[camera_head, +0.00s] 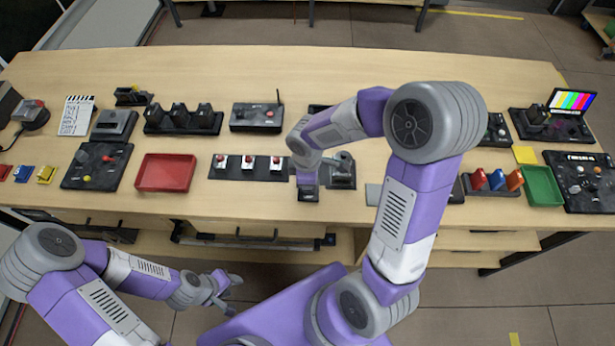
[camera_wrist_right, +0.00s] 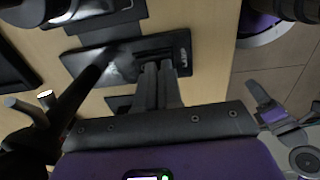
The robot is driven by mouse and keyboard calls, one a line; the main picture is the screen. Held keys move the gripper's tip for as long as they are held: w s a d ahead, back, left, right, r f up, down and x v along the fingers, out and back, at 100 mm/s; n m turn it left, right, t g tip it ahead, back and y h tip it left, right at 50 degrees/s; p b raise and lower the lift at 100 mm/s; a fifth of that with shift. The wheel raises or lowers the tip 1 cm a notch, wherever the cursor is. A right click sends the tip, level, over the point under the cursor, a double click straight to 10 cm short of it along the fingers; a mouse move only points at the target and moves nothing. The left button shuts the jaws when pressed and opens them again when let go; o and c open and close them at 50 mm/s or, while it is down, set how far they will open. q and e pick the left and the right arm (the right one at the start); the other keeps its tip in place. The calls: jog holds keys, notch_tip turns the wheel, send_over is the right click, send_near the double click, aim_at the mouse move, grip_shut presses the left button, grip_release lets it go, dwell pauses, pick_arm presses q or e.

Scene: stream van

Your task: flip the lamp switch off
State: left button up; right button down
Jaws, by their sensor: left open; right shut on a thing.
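My right gripper (camera_head: 308,184) reaches down to the middle of the bench. In the right wrist view its two grey fingers (camera_wrist_right: 157,68) are close together at a black panel (camera_wrist_right: 180,45), shut on a small dark part there, which the fingers mostly hide. My left gripper (camera_head: 224,288) is open and empty, in front of the bench and away from the panel.
A panel with red buttons (camera_head: 248,163) lies left of my right gripper. A red tray (camera_head: 165,173) is further left and a green tray (camera_head: 543,186) is at the right. Several other consoles line the bench. My right arm covers part of the bench.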

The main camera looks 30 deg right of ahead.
jog(key=shift+s+f, duration=0.1)
jog(key=shift+s, duration=0.1)
jog(key=shift+r+p, duration=0.3)
jog(key=shift+p, duration=0.1)
notch_tip(320, 180, up, 4)
jog(key=p, duration=0.3)
jog(key=shift+a, duration=0.1)
notch_tip(320, 180, up, 10)
jog(key=p, duration=0.2)
jog(key=shift+s+f, duration=0.15)
jog(key=shift+f, duration=0.05)
jog(key=shift+a, duration=0.1)
jog(key=shift+s+d+r+t, duration=0.1)
jog(key=shift+s+d+t, duration=0.15)
jog(key=shift+d+t, duration=0.2)
